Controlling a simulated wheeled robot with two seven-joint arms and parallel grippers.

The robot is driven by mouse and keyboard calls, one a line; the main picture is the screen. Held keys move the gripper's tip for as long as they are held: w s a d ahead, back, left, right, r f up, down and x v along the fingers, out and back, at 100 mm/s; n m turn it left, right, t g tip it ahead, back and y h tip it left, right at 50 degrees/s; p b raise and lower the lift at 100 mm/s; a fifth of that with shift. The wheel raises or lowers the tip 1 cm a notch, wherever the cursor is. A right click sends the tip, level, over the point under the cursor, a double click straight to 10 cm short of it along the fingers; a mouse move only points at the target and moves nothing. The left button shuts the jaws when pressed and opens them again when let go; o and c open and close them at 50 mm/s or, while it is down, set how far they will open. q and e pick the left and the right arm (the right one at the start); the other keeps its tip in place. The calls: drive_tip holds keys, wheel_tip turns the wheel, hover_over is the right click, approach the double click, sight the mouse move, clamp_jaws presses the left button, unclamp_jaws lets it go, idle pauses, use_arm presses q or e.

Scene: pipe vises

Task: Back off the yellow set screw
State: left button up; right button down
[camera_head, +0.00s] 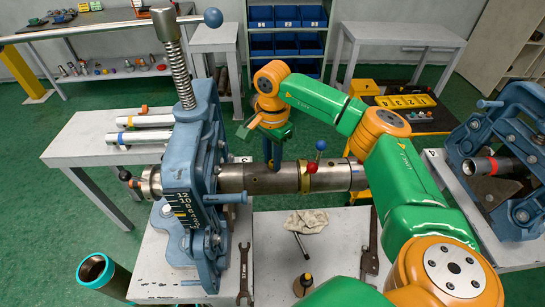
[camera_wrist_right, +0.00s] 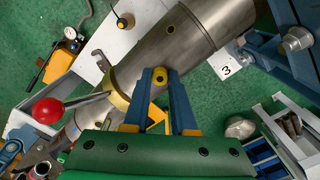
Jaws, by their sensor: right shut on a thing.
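My right gripper (camera_head: 273,158) reaches down onto the steel pipe (camera_head: 242,180) from behind. In the right wrist view its two blue fingers (camera_wrist_right: 160,78) are shut on the yellow set screw (camera_wrist_right: 159,75), which shows as a small yellow head between the fingertips against the pipe (camera_wrist_right: 165,45). The fingers hide the screw in the head view. The pipe lies level through the blue vise (camera_head: 190,180). A yellow collar (camera_head: 305,177) sits around the pipe to the right of the gripper, with a red ball knob (camera_head: 312,168) and a blue ball knob (camera_head: 321,145). My left gripper is not in view.
On the table lie a wrench (camera_head: 244,275), a rag (camera_head: 307,221) and a pipe wrench (camera_head: 371,255). A second blue vise (camera_head: 500,150) stands at the right. Spare pipes (camera_head: 140,137) lie on the left table. Blue bins (camera_head: 287,42) stand behind.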

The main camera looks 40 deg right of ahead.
drive_tip(key=shift+s+f, duration=0.1)
drive_tip(key=c, duration=0.7)
unclamp_jaws()
drive_tip(key=shift+c, duration=0.2)
wheel_tip(320, 180, up, 6)
drive_tip(key=shift+r+b, duration=0.1)
drive_tip(key=shift+b, duration=0.6)
drive_tip(key=shift+r, duration=0.5)
